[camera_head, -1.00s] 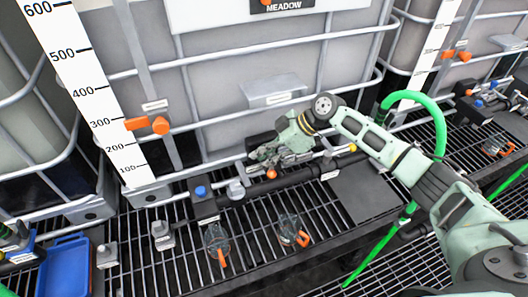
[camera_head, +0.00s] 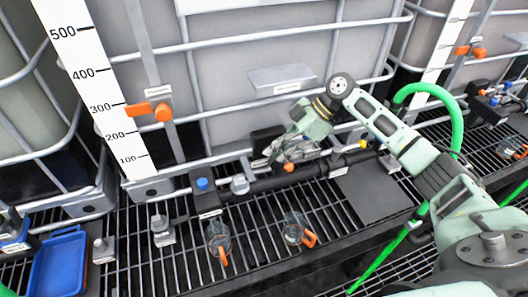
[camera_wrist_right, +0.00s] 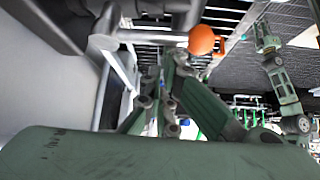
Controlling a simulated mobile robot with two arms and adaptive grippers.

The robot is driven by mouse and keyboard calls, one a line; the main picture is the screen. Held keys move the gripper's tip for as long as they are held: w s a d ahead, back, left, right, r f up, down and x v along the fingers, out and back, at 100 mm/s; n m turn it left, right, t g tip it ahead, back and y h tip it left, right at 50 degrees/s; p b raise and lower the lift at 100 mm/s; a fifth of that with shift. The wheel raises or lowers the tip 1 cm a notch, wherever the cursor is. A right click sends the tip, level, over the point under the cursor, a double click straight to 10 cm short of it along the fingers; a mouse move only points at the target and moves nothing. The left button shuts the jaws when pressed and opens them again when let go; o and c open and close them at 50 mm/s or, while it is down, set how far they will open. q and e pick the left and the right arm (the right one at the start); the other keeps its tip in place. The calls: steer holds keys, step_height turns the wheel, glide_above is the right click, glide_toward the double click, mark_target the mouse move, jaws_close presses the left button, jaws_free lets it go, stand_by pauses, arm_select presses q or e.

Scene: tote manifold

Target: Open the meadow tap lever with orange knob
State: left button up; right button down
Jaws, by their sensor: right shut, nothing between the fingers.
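The meadow tap's orange knob (camera_head: 288,167) shows just in front of the black manifold pipe (camera_head: 270,184), below the MEADOW tank. The lever under the knob is mostly hidden by my gripper. My right gripper (camera_head: 277,155) is shut and empty, close behind and left of the knob. In the right wrist view the knob (camera_wrist_right: 201,40) stands beyond the closed fingers (camera_wrist_right: 165,85), up and to the right. Whether they touch is unclear. A pale green arm of mine crosses the right of that view; my left gripper's state is too small to tell.
The caged tank (camera_head: 240,60) stands close behind my gripper. A blue knob (camera_head: 202,183) and a yellow knob (camera_head: 362,143) sit along the pipe. Clear vessels with orange handles (camera_head: 309,239) stand on the grating. A green hose (camera_head: 457,125) loops at right; a blue tray (camera_head: 58,265) lies at left.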

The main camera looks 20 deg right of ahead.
arm_select(q)
steer(key=shift+w, duration=0.5)
arm_select(e)
steer(key=v, duration=1.2)
